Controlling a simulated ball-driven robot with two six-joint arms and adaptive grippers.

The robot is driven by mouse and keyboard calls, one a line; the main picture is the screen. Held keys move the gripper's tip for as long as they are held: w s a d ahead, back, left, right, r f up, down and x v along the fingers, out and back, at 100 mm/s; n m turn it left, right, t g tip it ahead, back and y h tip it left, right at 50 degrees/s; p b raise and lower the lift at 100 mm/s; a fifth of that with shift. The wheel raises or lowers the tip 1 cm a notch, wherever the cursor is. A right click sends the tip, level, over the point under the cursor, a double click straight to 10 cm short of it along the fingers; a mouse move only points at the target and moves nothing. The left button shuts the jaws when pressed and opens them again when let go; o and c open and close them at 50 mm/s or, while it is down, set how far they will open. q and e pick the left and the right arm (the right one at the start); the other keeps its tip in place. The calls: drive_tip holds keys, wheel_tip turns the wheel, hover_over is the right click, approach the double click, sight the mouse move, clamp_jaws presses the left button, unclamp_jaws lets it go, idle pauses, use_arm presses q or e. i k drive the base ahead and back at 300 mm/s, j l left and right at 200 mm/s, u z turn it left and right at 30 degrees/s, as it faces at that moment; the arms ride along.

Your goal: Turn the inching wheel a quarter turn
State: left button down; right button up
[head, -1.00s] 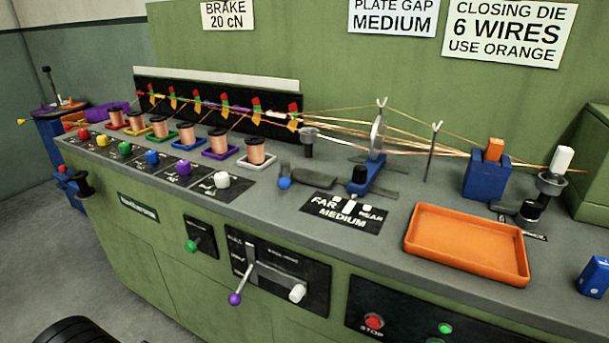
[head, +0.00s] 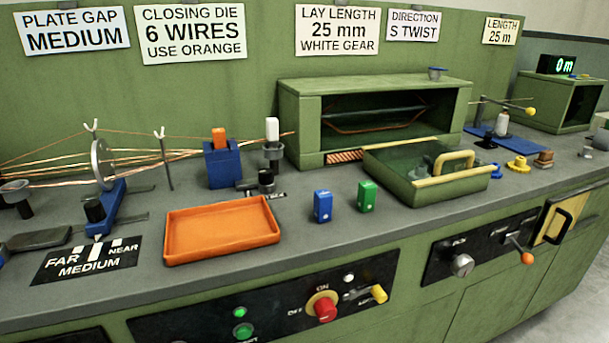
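I cannot pick out a wheel clearly marked as the inching wheel in the head view. On the right front panel there is a round grey knob (head: 462,264), and a crank-like lever with an orange ball (head: 526,257) to its right. The panel's small labels are too blurred to read. Neither of my grippers is in view.
A red knob (head: 325,309) and yellow-tipped lever (head: 378,293) sit on the lower front panel.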

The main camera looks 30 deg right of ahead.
sight(462, 265)
drive_tip(key=z, duration=1.95)
